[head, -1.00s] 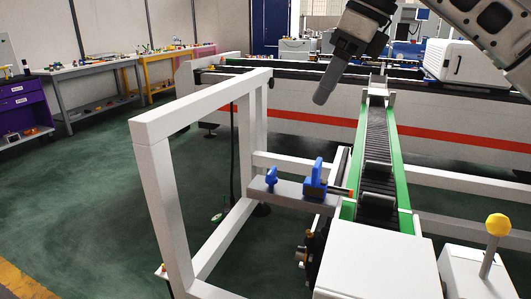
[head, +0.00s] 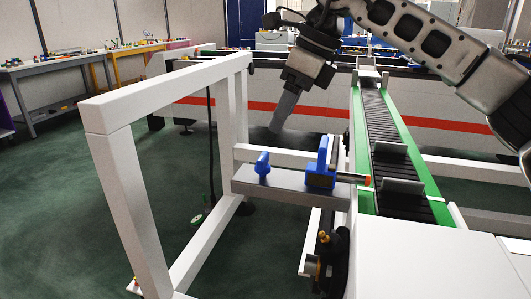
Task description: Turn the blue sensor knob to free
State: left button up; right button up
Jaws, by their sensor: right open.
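A small blue knob (head: 262,163) stands upright on a grey bracket (head: 285,184) beside the conveyor. A larger blue sensor block (head: 321,174) with an orange-red tip sits on the same bracket, to the right, with its tip towards the belt. My right gripper (head: 279,126) hangs in the air above and beyond the bracket, pointing down, apart from the knob. Its fingers overlap from this side, and nothing shows between them. My left gripper is not in view.
A white frame (head: 164,87) stands upright left of the bracket. The green-edged conveyor (head: 384,147) runs along the right, with a white box (head: 430,262) at its near end. A long white conveyor with a red stripe (head: 450,123) crosses behind. Open floor lies at left.

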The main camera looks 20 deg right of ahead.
aim_at(264, 155)
jog(key=x, duration=0.9)
jog(key=shift+w+a+f, duration=0.1)
jog(key=shift+w, duration=0.05)
jog(key=c, duration=1)
